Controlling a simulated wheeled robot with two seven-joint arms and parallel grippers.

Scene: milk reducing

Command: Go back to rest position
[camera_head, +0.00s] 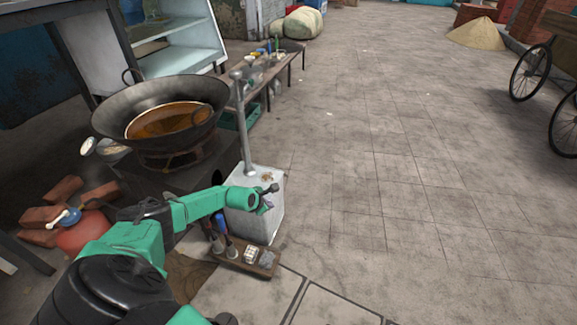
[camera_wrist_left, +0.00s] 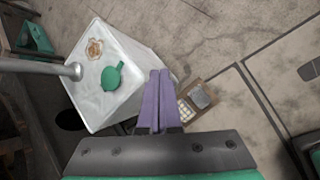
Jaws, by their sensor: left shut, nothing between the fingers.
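My left arm reaches in from the left in the head view. Its left gripper (camera_head: 268,203) is over the top of a white block (camera_head: 258,222) that has a metal pole standing beside or on it. In the left wrist view the two purple fingers (camera_wrist_left: 160,74) are together with nothing between them. They point past the edge of the white block (camera_wrist_left: 133,52). A small green piece with a handle (camera_wrist_left: 112,76) lies on the block's top, near a brown stain. My right gripper is not in view.
A large wok (camera_head: 207,97) with orange-brown liquid sits on a stove behind my arm. A low wooden tray (camera_head: 236,262) with small items lies at the block's foot. A red tank (camera_head: 80,236) and bricks (camera_head: 42,216) are at left. Paved floor (camera_head: 400,200) at right is clear.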

